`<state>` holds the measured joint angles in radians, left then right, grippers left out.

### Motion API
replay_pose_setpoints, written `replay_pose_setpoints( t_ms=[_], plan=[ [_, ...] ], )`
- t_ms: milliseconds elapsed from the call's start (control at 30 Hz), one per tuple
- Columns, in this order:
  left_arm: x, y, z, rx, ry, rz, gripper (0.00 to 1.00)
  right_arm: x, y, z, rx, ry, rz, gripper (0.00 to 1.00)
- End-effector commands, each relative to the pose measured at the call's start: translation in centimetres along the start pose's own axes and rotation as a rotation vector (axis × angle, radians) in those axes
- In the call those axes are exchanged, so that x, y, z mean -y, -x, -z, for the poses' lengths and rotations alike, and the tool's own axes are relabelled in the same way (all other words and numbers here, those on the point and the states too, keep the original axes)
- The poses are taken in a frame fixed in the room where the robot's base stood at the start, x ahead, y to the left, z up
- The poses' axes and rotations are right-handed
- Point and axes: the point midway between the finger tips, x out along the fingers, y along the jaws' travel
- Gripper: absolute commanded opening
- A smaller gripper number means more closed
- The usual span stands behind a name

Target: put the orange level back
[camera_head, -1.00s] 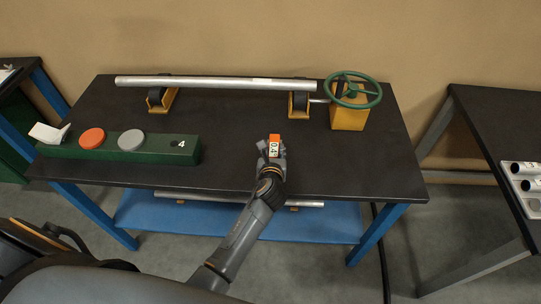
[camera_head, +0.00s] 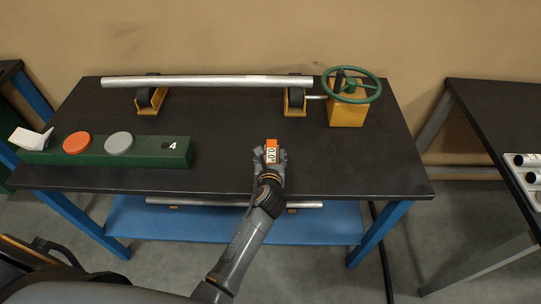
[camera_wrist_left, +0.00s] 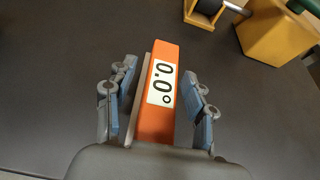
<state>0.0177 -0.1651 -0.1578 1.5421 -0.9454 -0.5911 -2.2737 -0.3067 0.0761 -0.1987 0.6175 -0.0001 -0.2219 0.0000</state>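The orange level (camera_head: 271,151) is a small upright-looking block with a white display. It sits between the fingers of my left gripper (camera_head: 270,158), over the front middle of the dark table. In the left wrist view the orange level (camera_wrist_left: 162,90) reads 0.0°, with a finger of my left gripper (camera_wrist_left: 160,100) along each side. Whether the level touches the tabletop is hard to tell. My right gripper is not in view.
A green base (camera_head: 140,152) at the left carries an orange disc (camera_head: 77,142), a grey disc (camera_head: 119,143) and a white piece (camera_head: 32,138). A long pipe (camera_head: 210,81) lies on yellow supports behind. A green handwheel (camera_head: 351,85) stands at back right. The table's middle is clear.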

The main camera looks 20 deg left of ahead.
Motion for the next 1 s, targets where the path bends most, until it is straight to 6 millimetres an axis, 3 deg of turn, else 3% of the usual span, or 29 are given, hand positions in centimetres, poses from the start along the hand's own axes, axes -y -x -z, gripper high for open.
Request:
replay_pose_setpoints(
  t_ms=[267, 700, 1000],
  plan=[
    [0.0, 1.1, -0.3, 0.000, 0.000, 0.000, 0.54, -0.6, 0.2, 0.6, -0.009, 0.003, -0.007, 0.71],
    [0.0, 9.9, -0.2, 0.001, 0.000, 0.001, 0.54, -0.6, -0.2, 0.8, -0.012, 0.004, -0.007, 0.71],
    [0.0, 12.1, -0.3, 0.001, 0.000, -0.001, 0.54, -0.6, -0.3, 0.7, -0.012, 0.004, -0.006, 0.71]
  ],
)
